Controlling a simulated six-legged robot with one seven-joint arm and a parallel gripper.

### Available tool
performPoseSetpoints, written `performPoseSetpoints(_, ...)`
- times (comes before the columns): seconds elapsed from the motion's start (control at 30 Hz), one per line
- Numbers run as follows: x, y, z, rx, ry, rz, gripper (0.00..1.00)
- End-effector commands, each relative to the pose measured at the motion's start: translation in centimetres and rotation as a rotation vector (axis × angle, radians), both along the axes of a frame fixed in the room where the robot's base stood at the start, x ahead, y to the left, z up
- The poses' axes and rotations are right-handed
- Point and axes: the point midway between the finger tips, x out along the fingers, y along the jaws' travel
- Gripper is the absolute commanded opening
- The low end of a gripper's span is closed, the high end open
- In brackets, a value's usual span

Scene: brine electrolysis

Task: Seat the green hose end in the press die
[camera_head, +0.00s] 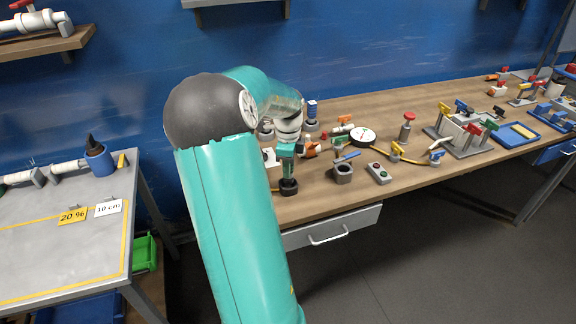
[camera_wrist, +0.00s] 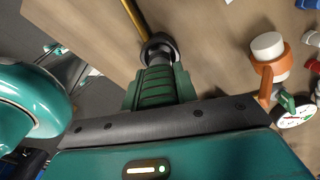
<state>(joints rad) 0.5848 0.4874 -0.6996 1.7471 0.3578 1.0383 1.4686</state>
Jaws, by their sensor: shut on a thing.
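My gripper (camera_head: 287,168) is over the near left part of the workbench. In the wrist view my gripper (camera_wrist: 158,88) is shut on the green hose end, mostly hidden between the ribbed green fingers. A grey shaft shows past the fingertips, within a dark round collar (camera_wrist: 159,47). The collar also shows below my gripper in the head view (camera_head: 288,187). A thin yellow hose (camera_wrist: 133,17) runs away from the collar.
A button box (camera_head: 379,174) stands right of the grey block. A round gauge (camera_head: 362,136) and an orange fitting (camera_wrist: 268,66) are nearby. A yellow hose (camera_head: 410,158) lies further right. The bench's front edge is close to my gripper.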

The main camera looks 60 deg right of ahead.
Motion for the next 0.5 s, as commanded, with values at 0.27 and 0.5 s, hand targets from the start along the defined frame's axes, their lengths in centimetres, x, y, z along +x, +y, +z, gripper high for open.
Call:
performPoseSetpoints(0.27,0.0,0.0,-0.5,0.000,0.000,0.000,0.04)
performPoseSetpoints(0.5,0.0,0.0,-1.0,0.001,0.001,0.000,0.04)
